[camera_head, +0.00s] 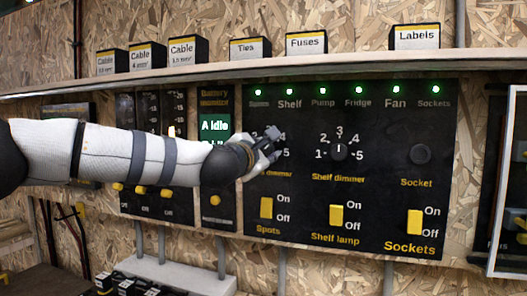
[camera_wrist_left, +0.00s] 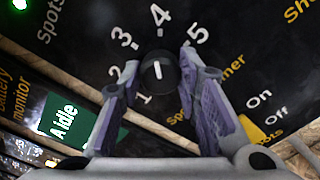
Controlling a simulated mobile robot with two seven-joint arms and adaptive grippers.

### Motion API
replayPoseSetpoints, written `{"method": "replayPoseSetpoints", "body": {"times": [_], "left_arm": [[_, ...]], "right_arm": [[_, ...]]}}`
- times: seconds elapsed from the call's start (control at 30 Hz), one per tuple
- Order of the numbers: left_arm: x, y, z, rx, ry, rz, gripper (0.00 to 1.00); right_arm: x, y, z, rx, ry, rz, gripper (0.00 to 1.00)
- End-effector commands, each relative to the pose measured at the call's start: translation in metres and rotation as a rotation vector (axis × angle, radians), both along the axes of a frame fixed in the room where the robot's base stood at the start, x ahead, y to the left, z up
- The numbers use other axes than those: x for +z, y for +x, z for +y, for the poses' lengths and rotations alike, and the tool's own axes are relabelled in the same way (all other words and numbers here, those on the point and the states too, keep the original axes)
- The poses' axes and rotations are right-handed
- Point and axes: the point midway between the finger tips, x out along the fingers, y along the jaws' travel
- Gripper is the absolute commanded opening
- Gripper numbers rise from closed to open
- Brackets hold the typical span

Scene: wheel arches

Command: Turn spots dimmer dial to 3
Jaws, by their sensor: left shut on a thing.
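The spots dimmer dial (camera_wrist_left: 158,74) is a round black knob with a white pointer line. In the left wrist view the numbers 1 to 5 arc around it, and the line points up the picture, at about the 4. My left gripper (camera_wrist_left: 160,68) has one finger on each side of the dial and is shut on it. The right gripper is not in view.
The shelf dimmer dial (camera_head: 339,149) is close to the right, pointing at 3. Yellow switches for spots (camera_head: 266,208), shelf lamp (camera_head: 336,215) and sockets (camera_head: 414,222) sit below. A shelf (camera_head: 250,74) with labelled boxes runs above the panel.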

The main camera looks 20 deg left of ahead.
Motion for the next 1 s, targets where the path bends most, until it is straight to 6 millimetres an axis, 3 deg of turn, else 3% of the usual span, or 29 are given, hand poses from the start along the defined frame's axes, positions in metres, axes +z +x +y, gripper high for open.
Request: {"method": "replayPoseSetpoints", "body": {"times": [0.6,1.0], "left_arm": [[-0.004,0.001,0.001,0.003,-0.519,0.020,0.03],[-0.003,0.001,0.000,0.003,-0.701,0.027,0.03]], "right_arm": [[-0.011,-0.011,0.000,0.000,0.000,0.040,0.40],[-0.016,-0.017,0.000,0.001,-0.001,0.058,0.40]]}}
